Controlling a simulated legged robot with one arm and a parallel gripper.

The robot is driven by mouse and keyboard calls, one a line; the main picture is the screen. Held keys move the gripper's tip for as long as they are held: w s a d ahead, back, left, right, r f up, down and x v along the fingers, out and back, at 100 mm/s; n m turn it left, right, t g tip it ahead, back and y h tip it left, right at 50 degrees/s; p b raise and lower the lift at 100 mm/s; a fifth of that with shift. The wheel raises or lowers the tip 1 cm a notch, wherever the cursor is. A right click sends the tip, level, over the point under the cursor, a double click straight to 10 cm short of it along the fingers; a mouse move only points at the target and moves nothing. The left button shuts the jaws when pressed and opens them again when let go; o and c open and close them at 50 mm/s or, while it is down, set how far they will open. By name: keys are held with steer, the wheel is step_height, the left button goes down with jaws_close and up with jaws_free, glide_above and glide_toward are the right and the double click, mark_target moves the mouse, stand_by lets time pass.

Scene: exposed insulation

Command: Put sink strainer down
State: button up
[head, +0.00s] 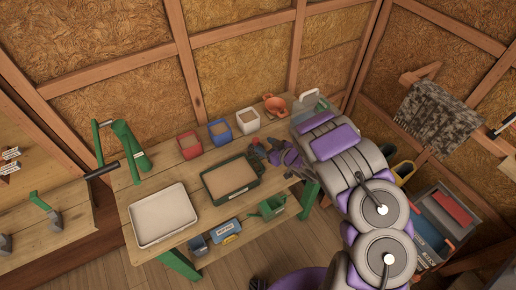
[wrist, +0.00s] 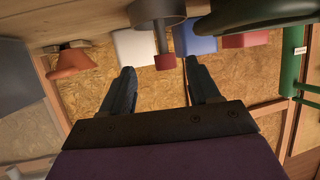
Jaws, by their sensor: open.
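What looks like the sink strainer (wrist: 158,18), a grey round disc with a stem and a dark red knob, shows at the top of the wrist view, which looks upside down. It appears to stand on the wooden workbench (head: 185,179), knob up. My gripper (wrist: 158,72) is open, with its dark fingers either side of the knob in the picture and gaps showing on both sides.
A dark green tray (head: 207,198) and a white tray (head: 135,232) lie left of my gripper. Red (head: 189,146), blue (head: 220,132) and white (head: 247,121) boxes and an orange vessel (head: 276,106) line the bench's back. A green stand (head: 130,148) is at the left.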

mark_target(254, 141)
steer(key=a, duration=0.1)
steer(key=w+a+f, duration=0.1)
steer(key=a, duration=0.1)
steer(key=shift+w, duration=0.1)
steer(key=shift+w+a+f+b, duration=0.25)
steer(key=shift+w+a+f, duration=0.05)
steer(key=shift+w, duration=0.25)
steer(key=shift+w+a+f+b, duration=0.25)
steer(key=shift+w+a+f, duration=0.1)
steer(key=shift+w, duration=0.15)
steer(key=shift+w+a+f+b, duration=0.25)
steer(key=shift+w+a+f, duration=0.05)
steer(key=shift+w, duration=0.25)
steer(key=shift+a+f, duration=0.1)
steer(key=shift+a, duration=0.55)
steer(key=shift+c, duration=0.6)
steer(key=shift+d, duration=0.5)
steer(key=c, duration=0.9)
steer(key=shift+a, duration=0.35)
jaws_close()
